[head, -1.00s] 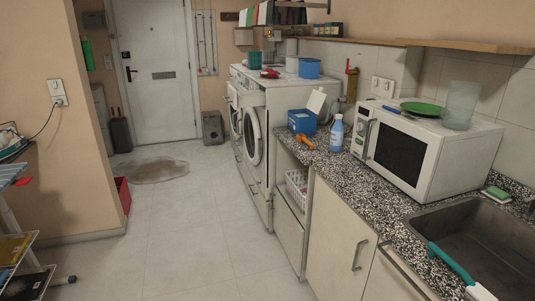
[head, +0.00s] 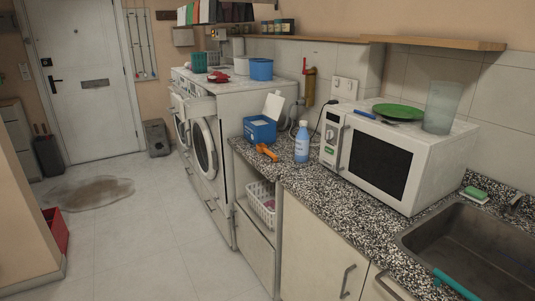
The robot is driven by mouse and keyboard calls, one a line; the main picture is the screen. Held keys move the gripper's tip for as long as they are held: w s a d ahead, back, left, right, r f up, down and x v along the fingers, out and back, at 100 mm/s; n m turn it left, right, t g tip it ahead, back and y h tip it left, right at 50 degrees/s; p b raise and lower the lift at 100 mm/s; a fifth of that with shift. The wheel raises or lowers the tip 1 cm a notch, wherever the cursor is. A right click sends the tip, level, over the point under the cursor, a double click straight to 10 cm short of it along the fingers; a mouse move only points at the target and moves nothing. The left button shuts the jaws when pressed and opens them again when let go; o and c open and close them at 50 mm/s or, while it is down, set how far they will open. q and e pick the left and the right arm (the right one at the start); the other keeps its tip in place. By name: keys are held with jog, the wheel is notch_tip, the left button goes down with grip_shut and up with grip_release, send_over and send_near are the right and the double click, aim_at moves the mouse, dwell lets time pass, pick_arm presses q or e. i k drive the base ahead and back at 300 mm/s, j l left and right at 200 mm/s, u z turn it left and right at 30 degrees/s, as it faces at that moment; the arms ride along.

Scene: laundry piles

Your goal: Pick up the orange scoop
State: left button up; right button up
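The orange scoop (head: 266,152) lies on the speckled countertop (head: 310,190), near its far left end. It is in front of an open blue box (head: 260,130) with a raised white lid, and a blue-and-white bottle (head: 302,142) stands to its right. Neither of my grippers shows in the head view. Nothing covers the scoop.
A white microwave (head: 392,158) with a green plate (head: 398,111) on top stands on the counter right of the bottle. A sink (head: 470,250) is at the near right. Washing machines (head: 205,145) stand beyond the counter.

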aim_at(261, 148)
jog(key=i+j+z, duration=0.1)
jog(key=z, duration=0.65)
jog(key=i+j+z, duration=0.15)
jog(key=j+z, duration=0.15)
jog(key=i+j+z, duration=0.15)
jog(key=j+z, duration=0.2)
jog(key=j, duration=0.25)
jog(key=j+z, duration=0.3)
jog(key=j, duration=0.15)
